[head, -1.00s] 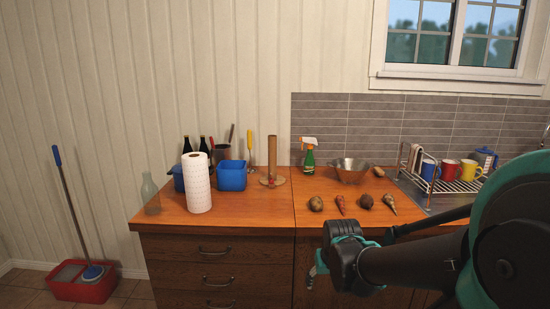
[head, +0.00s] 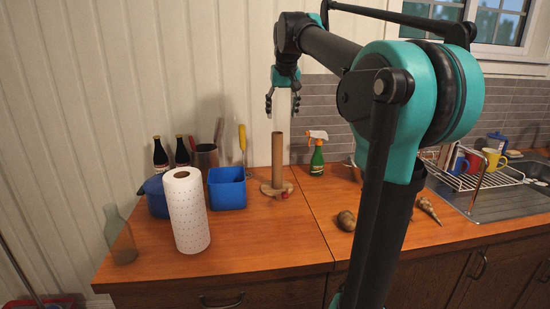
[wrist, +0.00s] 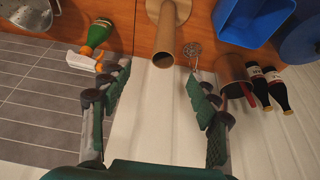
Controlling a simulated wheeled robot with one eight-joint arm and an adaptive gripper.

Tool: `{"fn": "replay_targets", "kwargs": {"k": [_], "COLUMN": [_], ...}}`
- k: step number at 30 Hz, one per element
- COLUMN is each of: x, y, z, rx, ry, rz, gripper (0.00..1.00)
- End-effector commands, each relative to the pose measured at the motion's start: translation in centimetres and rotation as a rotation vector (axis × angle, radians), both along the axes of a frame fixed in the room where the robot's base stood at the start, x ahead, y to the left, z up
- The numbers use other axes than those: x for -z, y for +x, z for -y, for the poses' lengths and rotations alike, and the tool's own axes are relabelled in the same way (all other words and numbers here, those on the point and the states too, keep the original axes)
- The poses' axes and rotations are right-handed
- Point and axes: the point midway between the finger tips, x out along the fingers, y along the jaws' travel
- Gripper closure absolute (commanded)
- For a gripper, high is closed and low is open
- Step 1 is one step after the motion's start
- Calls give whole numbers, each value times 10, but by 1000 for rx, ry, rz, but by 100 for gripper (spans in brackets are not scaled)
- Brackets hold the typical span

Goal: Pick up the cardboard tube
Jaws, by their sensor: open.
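The cardboard tube (head: 277,158) stands upright on a round wooden base (head: 277,188) on the counter, in the middle of the head view. In the wrist view the tube (wrist: 165,45) shows with its open end towards the camera, between the fingers but beyond their tips. My gripper (head: 283,105) hangs fingers down above the tube in the head view, apart from it. In the wrist view my gripper (wrist: 155,82) has its two fingers spread wide, with nothing between them. A small red object (head: 285,195) lies at the base.
A blue bin (head: 227,190), a paper towel roll (head: 186,212), dark bottles (head: 160,155) and a utensil pot (head: 205,157) stand left of the tube. A green spray bottle (head: 317,157) stands close on its right. Bare counter (head: 265,235) lies in front.

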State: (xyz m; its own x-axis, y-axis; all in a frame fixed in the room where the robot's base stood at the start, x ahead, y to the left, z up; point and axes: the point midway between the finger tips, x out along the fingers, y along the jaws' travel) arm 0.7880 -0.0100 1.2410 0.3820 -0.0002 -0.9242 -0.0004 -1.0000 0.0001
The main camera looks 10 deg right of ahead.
Motion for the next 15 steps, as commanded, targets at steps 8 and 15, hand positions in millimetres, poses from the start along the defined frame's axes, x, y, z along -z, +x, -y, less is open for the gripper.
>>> {"fn": "replay_targets", "kwargs": {"k": [8,15], "x": [38,81], "y": [17,35], "z": [-1,-1], "rx": [0,0], "ry": [0,0], "rz": [0,0], "gripper": [39,39]}}
